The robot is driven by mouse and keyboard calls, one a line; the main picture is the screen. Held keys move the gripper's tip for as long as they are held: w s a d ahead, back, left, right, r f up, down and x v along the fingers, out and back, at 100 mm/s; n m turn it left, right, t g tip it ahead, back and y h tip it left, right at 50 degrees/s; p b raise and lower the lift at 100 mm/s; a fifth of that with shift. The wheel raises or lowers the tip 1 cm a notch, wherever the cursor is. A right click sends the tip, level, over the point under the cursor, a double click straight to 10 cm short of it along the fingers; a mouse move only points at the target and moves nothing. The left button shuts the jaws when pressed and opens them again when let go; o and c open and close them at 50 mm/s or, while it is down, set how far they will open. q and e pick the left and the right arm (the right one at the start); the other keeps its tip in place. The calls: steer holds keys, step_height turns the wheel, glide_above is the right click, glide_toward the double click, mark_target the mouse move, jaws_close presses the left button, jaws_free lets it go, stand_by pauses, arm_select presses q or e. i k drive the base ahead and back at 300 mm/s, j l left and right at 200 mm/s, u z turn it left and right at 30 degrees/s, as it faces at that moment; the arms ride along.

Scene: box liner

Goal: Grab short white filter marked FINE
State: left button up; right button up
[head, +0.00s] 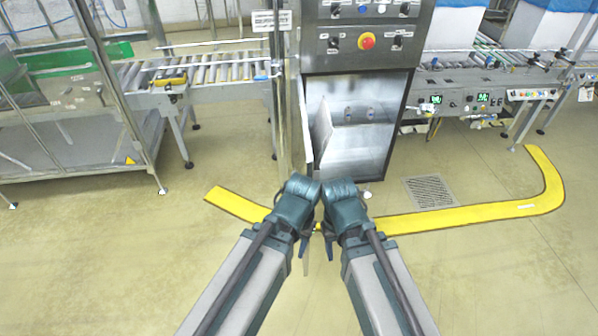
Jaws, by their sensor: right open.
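I cannot make out a white filter marked FINE anywhere in the head view. My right gripper (329,246) is open and hangs below its wrist at the centre, over the floor in front of the cabinet (411,62). My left gripper (304,249) hangs close beside it; its fingers are small and partly hidden, so I cannot tell its opening. Nothing is visible in either gripper. The cabinet's lower compartment (372,143) is open and looks mostly empty, with a pale panel at its left side.
A roller conveyor (220,70) and a glass-sided machine frame (70,110) stand left. Another machine with a control panel (458,100) stands right. A yellow floor strip (450,219) crosses before the cabinet, near a floor grate (432,191). The right foreground floor is clear.

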mark_target(371, 110)
steer(key=i+j+z, duration=0.2)
steer(key=j, duration=0.35)
steer(key=j+z, duration=0.15)
steer(key=j, duration=0.35)
steer(key=i+j+z, duration=0.2)
steer(key=j, duration=0.4)
steer(key=k+z, duration=0.1)
steer(key=z, duration=1.5)
steer(key=i+z, duration=0.35)
steer(key=i, duration=0.6)
steer(key=i+l+u, duration=0.1)
steer(key=i, duration=0.45)
steer(key=i+u, duration=0.7)
steer(key=u, duration=0.2)
steer(key=i+j+u, duration=0.15)
steer(key=u, duration=0.3)
steer(key=i+u, duration=0.35)
steer(key=u, duration=0.15)
steer(key=i+u, duration=0.25)
steer(key=u, duration=0.75)
